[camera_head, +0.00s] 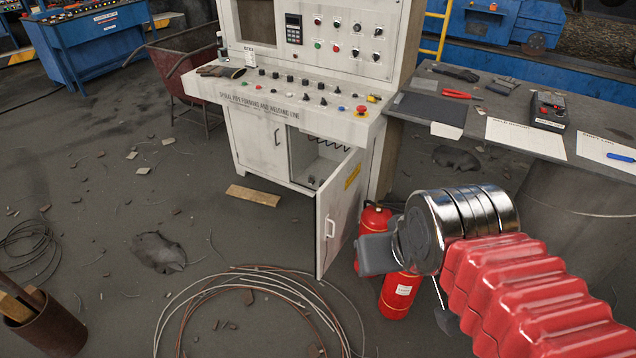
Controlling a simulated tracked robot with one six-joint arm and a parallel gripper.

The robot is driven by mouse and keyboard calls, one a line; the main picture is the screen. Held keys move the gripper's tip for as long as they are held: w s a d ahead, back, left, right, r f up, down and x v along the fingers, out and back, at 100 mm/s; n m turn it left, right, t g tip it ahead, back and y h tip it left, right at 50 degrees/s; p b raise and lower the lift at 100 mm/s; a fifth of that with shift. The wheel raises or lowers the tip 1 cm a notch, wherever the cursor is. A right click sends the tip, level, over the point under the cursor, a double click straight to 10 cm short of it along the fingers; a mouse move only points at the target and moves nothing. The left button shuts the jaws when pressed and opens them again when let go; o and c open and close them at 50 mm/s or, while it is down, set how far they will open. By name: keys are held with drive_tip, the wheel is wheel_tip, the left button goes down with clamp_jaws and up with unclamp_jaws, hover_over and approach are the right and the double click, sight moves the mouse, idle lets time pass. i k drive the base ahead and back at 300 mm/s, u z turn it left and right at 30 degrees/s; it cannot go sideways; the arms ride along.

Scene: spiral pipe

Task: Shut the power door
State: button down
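The power door (340,215) is a grey-white cabinet door with a white handle and a yellow label. It stands open, swung outward from the lower right of the control cabinet (256,150). The dark compartment (316,155) behind it shows black cables inside. My red-sleeved arm reaches in from the lower right. Part of my gripper (376,254), a grey block, shows just right of the door's lower part. I cannot tell whether it touches the door. Its fingers are mostly hidden by the silver wrist, so its opening is unclear.
Red fire extinguishers (400,296) stand right of the door, partly behind my gripper. Coiled wire (215,278) lies on the floor in front. A wooden plank (253,195) lies below the cabinet's left door. A table (480,135) stands at right. The floor at left is fairly open, with scraps.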

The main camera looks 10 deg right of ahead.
sight(339, 204)
drive_tip(key=u, duration=0.5)
drive_tip(key=i, duration=1.6)
